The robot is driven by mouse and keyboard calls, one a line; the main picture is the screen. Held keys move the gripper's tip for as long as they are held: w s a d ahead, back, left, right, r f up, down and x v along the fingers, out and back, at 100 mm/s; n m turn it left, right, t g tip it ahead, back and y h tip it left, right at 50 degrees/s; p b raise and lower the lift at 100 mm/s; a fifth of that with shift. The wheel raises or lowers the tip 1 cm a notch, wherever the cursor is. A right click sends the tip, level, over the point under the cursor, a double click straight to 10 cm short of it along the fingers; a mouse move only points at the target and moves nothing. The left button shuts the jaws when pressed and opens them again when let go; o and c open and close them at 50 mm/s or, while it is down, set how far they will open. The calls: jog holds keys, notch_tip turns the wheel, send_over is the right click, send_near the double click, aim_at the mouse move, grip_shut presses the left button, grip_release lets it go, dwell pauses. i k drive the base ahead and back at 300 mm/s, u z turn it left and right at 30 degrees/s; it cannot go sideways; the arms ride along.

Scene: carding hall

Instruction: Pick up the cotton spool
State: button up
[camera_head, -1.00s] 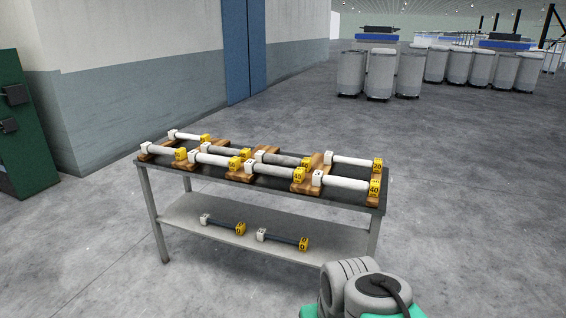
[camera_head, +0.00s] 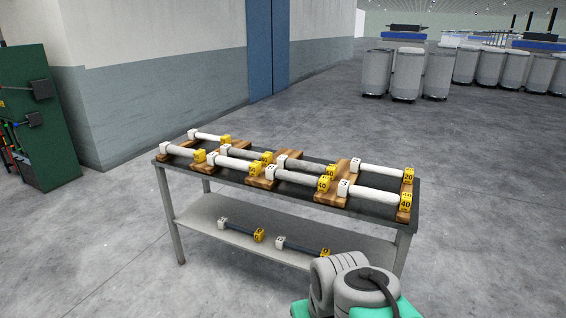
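Several cotton spools, white or greyish rolls with a white block at one end and a yellow numbered block at the other, lie on wooden cradles on a table (camera_head: 183,165). One white spool (camera_head: 375,195) lies at the front right. Others are a front middle spool (camera_head: 298,178), a back right spool (camera_head: 382,171) and a back left spool (camera_head: 208,138). Two dark bars (camera_head: 240,229) with similar end blocks lie on the lower shelf. My arm shows at the bottom right, in front of the table. My gripper is out of view.
A green cabinet (camera_head: 42,130) stands at the left by a grey and white wall (camera_head: 170,100) with a blue door (camera_head: 266,45). Several grey cans (camera_head: 407,75) stand at the back right. The floor (camera_head: 480,190) right of the table is clear.

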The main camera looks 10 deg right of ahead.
aim_at(283, 162)
jog(key=u, duration=0.45)
jog(key=i, duration=1.75)
jog(key=z, duration=0.25)
jog(key=i, duration=1.4)
jog(key=z, duration=0.4)
